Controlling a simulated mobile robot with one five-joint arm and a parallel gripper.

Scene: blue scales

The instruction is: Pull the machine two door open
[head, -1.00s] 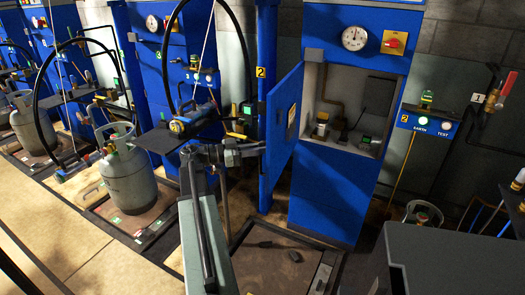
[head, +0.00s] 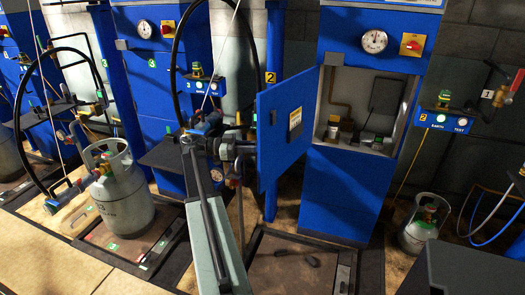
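The blue machine two door (head: 285,130) stands swung open to the left of its cabinet (head: 345,195), hinged at the cabinet's left edge. A pale label sits on its visible face. Behind it the open grey compartment (head: 365,108) shows a pipe and small fittings. My arm reaches up from the bottom, and my gripper (head: 236,152) is at the left of the door's free edge. The fingertips are small and dark against the clutter, so I cannot tell whether they touch the door or are open or shut.
A blue post with a yellow 2 plate (head: 270,78) stands behind the door. A grey gas cylinder (head: 122,195) stands at left, another (head: 420,228) at right. A dark floor platform (head: 290,265) with small items lies below. A dark grey box (head: 460,270) fills the lower right.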

